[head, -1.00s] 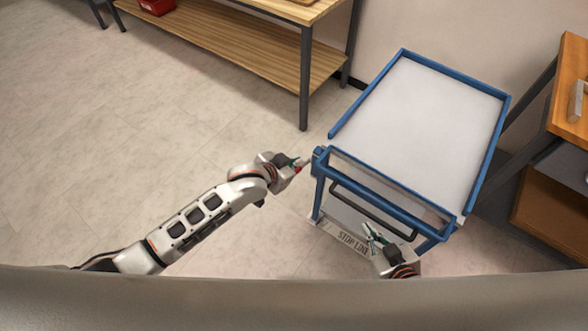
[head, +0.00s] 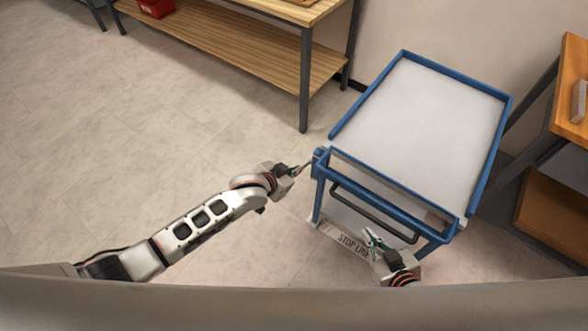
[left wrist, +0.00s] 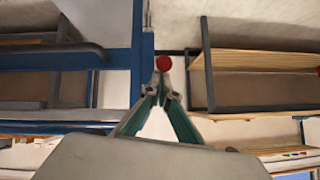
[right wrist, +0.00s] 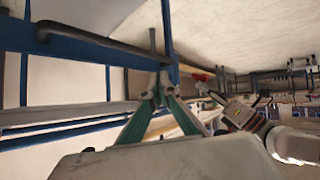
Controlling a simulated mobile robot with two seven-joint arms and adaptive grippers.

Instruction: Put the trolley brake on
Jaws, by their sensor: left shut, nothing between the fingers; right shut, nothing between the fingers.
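The trolley has a blue frame (head: 392,184) and a pale grey top (head: 425,120). The red knob also shows in the right wrist view (right wrist: 200,77).
A floor plate marked "STOP LINE" (head: 350,245) lies at the trolley's front. A wooden workbench (head: 230,45) with a lower shelf stands behind to the left, and an orange-topped bench (head: 571,110) stands close on the right. The floor at left is clear.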

